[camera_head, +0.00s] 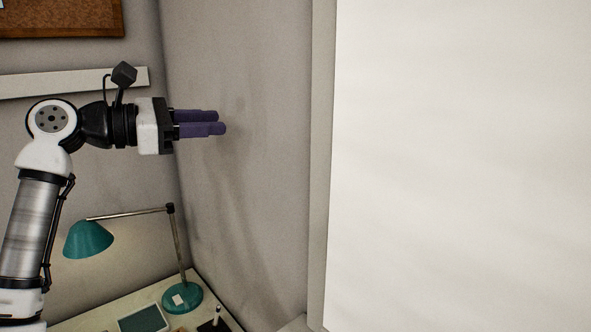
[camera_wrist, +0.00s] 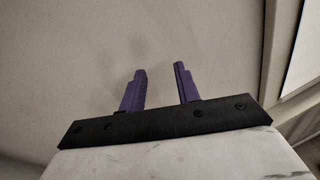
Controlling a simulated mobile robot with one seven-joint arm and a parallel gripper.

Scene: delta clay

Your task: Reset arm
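My arm is raised at the left of the head view, and my gripper (camera_head: 221,122) points to the right toward the grey wall. Its two purple fingers also show in the wrist view (camera_wrist: 160,69), where a clear gap stands between them. Nothing is held between the fingers. No other task object is named.
A teal desk lamp (camera_head: 90,239) stands on a light desk (camera_head: 100,316) below my gripper. A teal-topped box (camera_head: 144,319) lies near its base. A large white panel (camera_head: 460,160) fills the right side. A cork board (camera_head: 62,18) hangs upper left.

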